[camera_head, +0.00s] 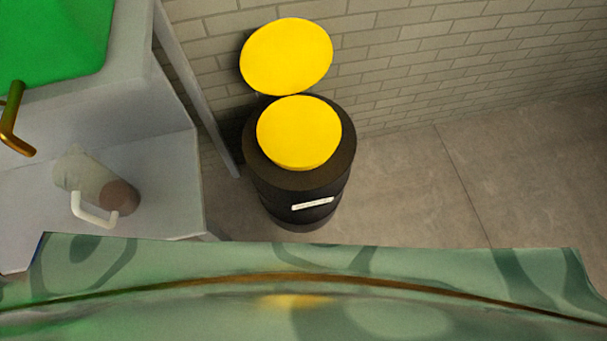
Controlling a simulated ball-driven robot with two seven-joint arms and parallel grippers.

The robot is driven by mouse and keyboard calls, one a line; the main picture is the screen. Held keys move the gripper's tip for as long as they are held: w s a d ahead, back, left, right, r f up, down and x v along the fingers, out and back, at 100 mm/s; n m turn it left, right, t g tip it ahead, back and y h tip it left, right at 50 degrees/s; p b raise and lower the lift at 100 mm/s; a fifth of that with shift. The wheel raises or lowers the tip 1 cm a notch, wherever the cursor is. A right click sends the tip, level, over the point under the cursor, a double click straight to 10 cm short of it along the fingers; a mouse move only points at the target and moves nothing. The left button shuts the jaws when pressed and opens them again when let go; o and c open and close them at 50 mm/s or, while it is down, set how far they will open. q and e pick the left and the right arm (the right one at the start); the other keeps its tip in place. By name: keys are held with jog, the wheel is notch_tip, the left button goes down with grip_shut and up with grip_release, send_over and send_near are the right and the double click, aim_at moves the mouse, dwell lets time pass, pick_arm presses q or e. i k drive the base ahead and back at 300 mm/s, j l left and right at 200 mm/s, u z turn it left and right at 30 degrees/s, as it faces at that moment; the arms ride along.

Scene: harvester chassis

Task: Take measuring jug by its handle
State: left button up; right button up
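The measuring jug (83,170) is at the left on a grey-white surface. Its body looks pale and see-through, with a reddish-brown round end or content (119,197) at its right side. A white curved handle (83,213) shows at its front, toward the bottom of the picture. I cannot tell whether the jug stands or lies. Neither my left nor my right gripper is in view.
A green panel (50,35) fills the top left, with a brass-coloured bent bar (14,125) below it. A black bin (298,190) with yellow round parts stands by the brick wall (430,60). The grey floor (400,190) to its right is clear.

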aim_at(77, 173)
jog(key=u, duration=1.9)
